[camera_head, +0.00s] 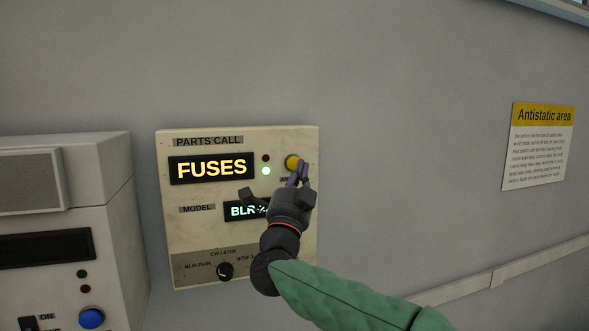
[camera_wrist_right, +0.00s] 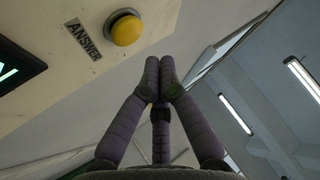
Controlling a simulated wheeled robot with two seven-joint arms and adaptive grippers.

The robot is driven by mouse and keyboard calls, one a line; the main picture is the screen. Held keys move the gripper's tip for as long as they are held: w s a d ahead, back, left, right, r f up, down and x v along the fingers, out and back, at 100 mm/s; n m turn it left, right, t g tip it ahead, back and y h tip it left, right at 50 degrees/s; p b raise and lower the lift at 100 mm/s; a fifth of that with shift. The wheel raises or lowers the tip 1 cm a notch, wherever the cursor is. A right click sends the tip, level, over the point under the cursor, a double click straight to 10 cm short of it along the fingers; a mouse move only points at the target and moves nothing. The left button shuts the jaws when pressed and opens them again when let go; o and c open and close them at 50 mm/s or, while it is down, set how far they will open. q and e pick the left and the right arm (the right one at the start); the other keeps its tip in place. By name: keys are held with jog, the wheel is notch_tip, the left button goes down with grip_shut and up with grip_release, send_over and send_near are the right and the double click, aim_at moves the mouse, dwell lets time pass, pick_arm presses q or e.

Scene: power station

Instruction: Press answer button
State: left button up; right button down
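The answer button is a round yellow button (camera_head: 291,161) at the upper right of the parts call panel (camera_head: 185,240). In the right wrist view the yellow button (camera_wrist_right: 126,29) sits beside a label reading ANSWER (camera_wrist_right: 83,40). My right gripper (camera_head: 302,172) is just below and to the right of the button, its fingertips close to it. In the right wrist view the fingers of my right gripper (camera_wrist_right: 161,75) are together, with nothing seen between them; a small gap shows between the tips and the button. My left gripper is not in view.
The panel has a lit FUSES display (camera_head: 212,168), a green lamp (camera_head: 266,171), a partly covered model display (camera_head: 243,211) and a black knob (camera_head: 225,270). A grey console with a blue button (camera_head: 91,318) stands at the left. An antistatic sign (camera_head: 538,146) hangs on the right wall.

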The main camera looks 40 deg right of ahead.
jog(key=s, duration=0.1)
jog(key=s+a+b, duration=0.1)
jog(key=s, duration=0.1)
jog(key=shift+s, duration=0.1)
dwell(0.9)
